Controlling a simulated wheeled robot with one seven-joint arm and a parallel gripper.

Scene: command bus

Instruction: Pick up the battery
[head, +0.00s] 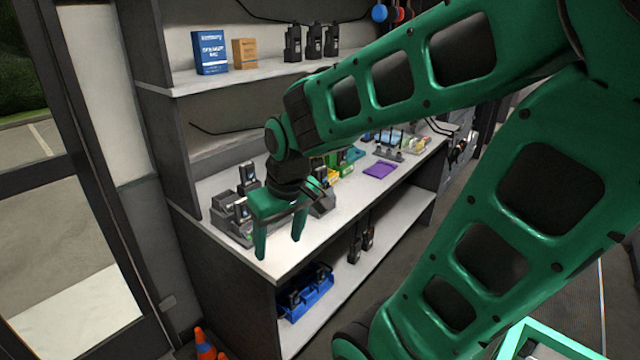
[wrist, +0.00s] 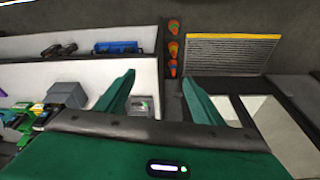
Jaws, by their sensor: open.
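My gripper (head: 279,246) is open and empty, its two green fingers pointing down by the near left end of the white counter (head: 290,262). In the wrist view its fingers (wrist: 158,82) stand apart, with the counter's edge between them. I cannot tell for certain which thing is the battery. A grey charger rack (head: 230,222) with dark upright units stands on the counter, just behind and left of the gripper and partly hidden by it. A small dark item (wrist: 142,106) on a light patch shows beside the left finger in the wrist view.
A blue bin (head: 306,292) with dark devices is on the lower shelf. A purple pad (head: 380,170) lies farther along the counter. Boxes (head: 210,53) and handheld radios (head: 313,42) stand on the upper shelf. Orange cones (head: 204,343) stand on the floor by the door.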

